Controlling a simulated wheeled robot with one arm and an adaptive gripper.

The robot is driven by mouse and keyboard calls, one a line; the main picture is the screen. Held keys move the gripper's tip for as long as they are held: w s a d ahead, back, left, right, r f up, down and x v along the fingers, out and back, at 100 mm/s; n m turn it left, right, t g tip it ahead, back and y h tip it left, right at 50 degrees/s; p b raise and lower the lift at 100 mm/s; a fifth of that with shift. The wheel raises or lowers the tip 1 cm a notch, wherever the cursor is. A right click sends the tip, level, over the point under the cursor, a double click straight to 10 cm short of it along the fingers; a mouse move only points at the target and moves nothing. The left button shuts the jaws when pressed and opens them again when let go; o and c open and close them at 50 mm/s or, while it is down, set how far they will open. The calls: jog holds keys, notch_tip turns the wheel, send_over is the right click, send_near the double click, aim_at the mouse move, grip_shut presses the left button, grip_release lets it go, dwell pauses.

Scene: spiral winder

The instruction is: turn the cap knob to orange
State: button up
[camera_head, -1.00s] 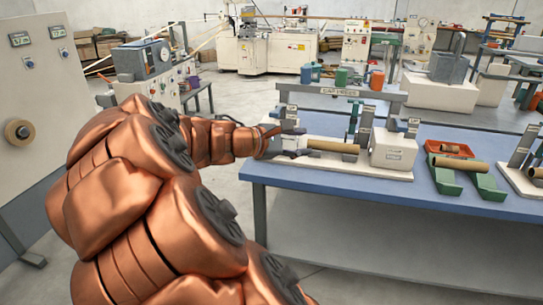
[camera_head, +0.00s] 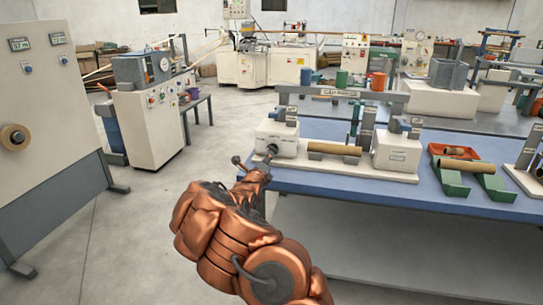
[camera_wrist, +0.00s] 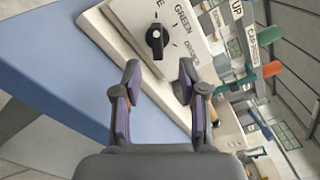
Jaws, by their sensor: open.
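In the head view my gripper (camera_head: 254,155) is at the left end of the blue table, beside a white box (camera_head: 278,138).
The blue table (camera_head: 330,185) carries a brown tube (camera_head: 333,148) between two white boxes, a second white box (camera_head: 396,151), an orange tray (camera_head: 452,152) and green supports (camera_head: 492,187).

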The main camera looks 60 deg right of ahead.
aim_at(273, 149)
jog(key=shift+d+f, duration=0.15)
jog(key=shift+f, duration=0.1)
jog(key=shift+p+x, duration=0.35)
jog(key=shift+x, duration=3.4)
jog(key=shift+c, duration=0.2)
grip_shut()
